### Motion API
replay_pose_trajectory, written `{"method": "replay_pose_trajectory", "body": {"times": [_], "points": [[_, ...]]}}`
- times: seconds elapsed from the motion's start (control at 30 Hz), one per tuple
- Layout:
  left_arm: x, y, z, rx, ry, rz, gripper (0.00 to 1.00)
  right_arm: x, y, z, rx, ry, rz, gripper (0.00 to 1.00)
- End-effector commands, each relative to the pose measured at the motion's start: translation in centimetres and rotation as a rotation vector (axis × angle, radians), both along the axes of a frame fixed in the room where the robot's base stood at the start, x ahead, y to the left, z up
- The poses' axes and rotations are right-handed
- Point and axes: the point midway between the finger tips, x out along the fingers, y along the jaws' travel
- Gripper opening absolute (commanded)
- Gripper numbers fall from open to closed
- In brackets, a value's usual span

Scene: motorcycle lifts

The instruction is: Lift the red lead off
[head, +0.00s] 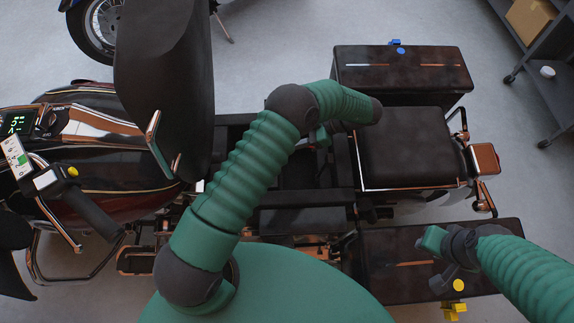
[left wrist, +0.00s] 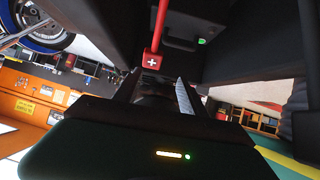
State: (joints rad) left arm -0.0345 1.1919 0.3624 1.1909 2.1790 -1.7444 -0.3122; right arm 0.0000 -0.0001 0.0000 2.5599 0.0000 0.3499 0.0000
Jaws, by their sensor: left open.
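The red lead (left wrist: 159,24) comes down from the top of the left wrist view to a red end block (left wrist: 151,60) marked with a white plus.
The motorcycle's black seat (head: 165,80) stands raised on the left. The rear seat (head: 402,147) is right of the open bay. Dark panniers lie above (head: 440,70) and below (head: 385,262) it. A shelf cart (head: 550,80) stands at the far right; floor between is clear.

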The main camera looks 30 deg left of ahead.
Motion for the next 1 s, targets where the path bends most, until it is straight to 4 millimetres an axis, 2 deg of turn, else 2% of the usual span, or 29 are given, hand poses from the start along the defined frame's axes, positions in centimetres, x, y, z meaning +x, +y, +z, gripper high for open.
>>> {"method": "replay_pose_trajectory", "body": {"times": [0.03, 0.3, 0.5, 0.63, 0.87, 0.93, 0.97, 1.0], "points": [[-1.2, -0.6, 0.6, 0.000, 0.003, -0.003, 0.49, 0.0, 0.0, 0.6, 0.000, 0.000, 0.000, 0.32], [-8.3, -4.2, 1.2, 0.001, 0.001, -0.003, 0.49, 0.0, 0.0, 1.9, 0.000, 0.000, 0.000, 0.32], [-11.5, -5.9, 1.3, 0.001, -0.001, -0.002, 0.49, 0.0, 0.0, 2.4, 0.000, 0.000, 0.000, 0.32], [-12.2, -6.2, 1.3, 0.001, -0.002, 0.001, 0.49, 0.0, 0.0, 2.4, 0.000, 0.000, 0.000, 0.32], [-12.2, -6.2, 1.3, 0.000, -0.003, 0.001, 0.49, 0.0, 0.0, 2.4, 0.000, 0.000, 0.000, 0.32], [-11.5, -5.8, 1.3, 0.001, -0.042, -0.006, 0.49, 0.0, 0.0, 2.7, 0.000, 0.000, 0.000, 0.32], [-10.6, -5.4, 1.3, 0.002, -0.085, -0.012, 0.49, 0.0, 0.0, 3.0, 0.000, 0.000, 0.000, 0.32], [-8.9, -4.5, 1.2, 0.000, -0.171, -0.028, 0.49, 0.0, 0.0, 3.6, 0.000, 0.000, 0.000, 0.32]]}}
